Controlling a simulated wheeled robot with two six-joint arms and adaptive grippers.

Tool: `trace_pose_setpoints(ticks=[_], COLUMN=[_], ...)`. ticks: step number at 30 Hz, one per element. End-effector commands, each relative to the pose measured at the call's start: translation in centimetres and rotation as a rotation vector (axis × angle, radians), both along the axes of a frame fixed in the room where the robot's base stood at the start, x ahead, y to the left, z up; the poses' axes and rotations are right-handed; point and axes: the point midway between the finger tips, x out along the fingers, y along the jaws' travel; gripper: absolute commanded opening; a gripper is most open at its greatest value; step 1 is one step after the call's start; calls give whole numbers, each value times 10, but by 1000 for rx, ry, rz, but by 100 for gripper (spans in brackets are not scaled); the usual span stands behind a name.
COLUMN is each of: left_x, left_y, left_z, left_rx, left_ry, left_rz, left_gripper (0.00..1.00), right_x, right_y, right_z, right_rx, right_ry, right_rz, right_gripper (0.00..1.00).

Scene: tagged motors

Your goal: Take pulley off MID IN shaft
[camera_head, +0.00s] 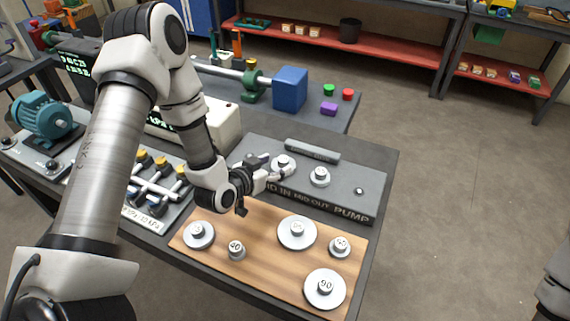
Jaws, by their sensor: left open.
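A grey unit (340,198) on the bench has a front label reading in part "D IN MID OUT PUMP". A silver pulley (284,161) sits at its left, above the "IN" lettering, in line with the MID IN shaft, which the pulley hides. A second pulley (320,176) sits to its right. A bare shaft stub (359,191) stands near PUMP. My left gripper (280,172) is open, its fingers at the near left side of the first pulley; contact cannot be told. My right gripper is out of view.
A wooden board (268,236) in front holds several loose pulleys, including ones marked 40 (236,250) and 90 (325,288). A grey bar (312,151) lies behind the pulleys. A valve manifold (158,185) is left. Open floor lies to the right.

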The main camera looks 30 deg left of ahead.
Motion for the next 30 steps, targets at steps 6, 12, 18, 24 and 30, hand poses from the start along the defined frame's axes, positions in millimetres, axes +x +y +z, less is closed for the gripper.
trace_pose_setpoints(ticks=[6, 12, 18, 24, 30], left_x=[34, 37, 37, 37, 37], left_y=[-3, -2, -2, -2, -2], left_z=[-14, -16, -16, -16, -15], left_rx=[4, 2, 2, 2, 2], left_ry=[0, 1, 1, 0, 1], left_rz=[-3, 0, 0, 0, 0], left_gripper=[62, 62, 5, 0, 0], right_x=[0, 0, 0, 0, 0], right_y=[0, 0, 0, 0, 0], right_z=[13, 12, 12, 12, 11], right_rx=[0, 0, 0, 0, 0], right_ry=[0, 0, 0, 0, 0], right_rz=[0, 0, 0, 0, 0], right_gripper=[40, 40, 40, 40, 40])
